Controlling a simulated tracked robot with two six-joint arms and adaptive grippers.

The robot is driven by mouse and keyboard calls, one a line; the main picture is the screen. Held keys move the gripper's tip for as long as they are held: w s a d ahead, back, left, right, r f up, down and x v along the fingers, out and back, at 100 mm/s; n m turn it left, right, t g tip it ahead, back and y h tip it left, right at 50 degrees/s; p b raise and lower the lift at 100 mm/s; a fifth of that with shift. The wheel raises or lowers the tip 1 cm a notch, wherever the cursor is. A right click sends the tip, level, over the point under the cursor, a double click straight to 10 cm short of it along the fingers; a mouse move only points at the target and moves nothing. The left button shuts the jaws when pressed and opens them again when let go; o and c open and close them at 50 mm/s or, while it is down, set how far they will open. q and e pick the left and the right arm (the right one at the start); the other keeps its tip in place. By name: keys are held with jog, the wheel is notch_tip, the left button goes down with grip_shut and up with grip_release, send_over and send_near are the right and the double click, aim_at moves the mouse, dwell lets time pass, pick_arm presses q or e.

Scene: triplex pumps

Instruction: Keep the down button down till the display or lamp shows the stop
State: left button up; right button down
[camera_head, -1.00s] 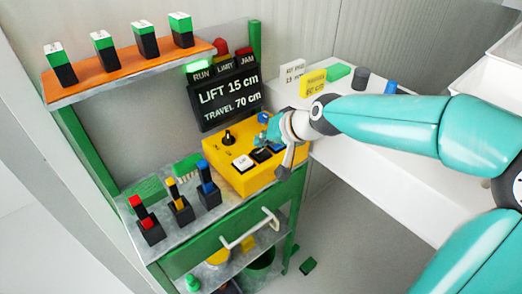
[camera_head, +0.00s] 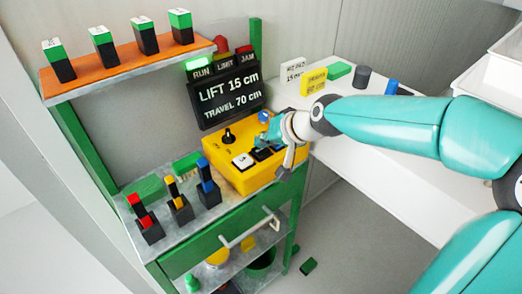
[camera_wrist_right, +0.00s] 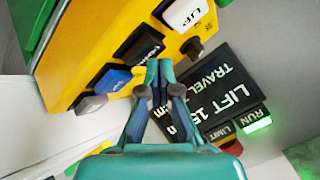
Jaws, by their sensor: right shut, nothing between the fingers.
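The yellow control box (camera_head: 228,172) stands on the bench with a row of buttons. In the right wrist view the white UP button (camera_wrist_right: 187,13) is at the top, and a black button (camera_wrist_right: 139,45) with white lettering, seemingly the down button, is below it. My right gripper (camera_wrist_right: 160,68) is shut and empty, its tips at the black button's edge; I cannot tell whether they press it. In the head view my right gripper (camera_head: 268,141) is over the box. The display (camera_head: 228,95) reads LIFT 15 cm, TRAVEL 70 cm. The green RUN lamp (camera_head: 200,64) is lit. My left gripper is out of view.
A blue button (camera_wrist_right: 112,77) and a grey button (camera_wrist_right: 91,103) sit beside the black one. A black knob (camera_head: 228,137) stands on the box. Several coloured-handled levers stand at the bench's left. The white table (camera_head: 350,140) lies right of the box.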

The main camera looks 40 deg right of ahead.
aim_at(264, 150)
jog(key=shift+f+b, duration=0.55)
dwell(0.7)
jog(key=shift+r, duration=0.1)
dwell(2.7)
jog(key=shift+r+p, duration=0.85)
jog(key=shift+r, duration=0.05)
notch_tip(264, 150, up, 5)
jog(key=p, duration=0.4)
dwell(0.5)
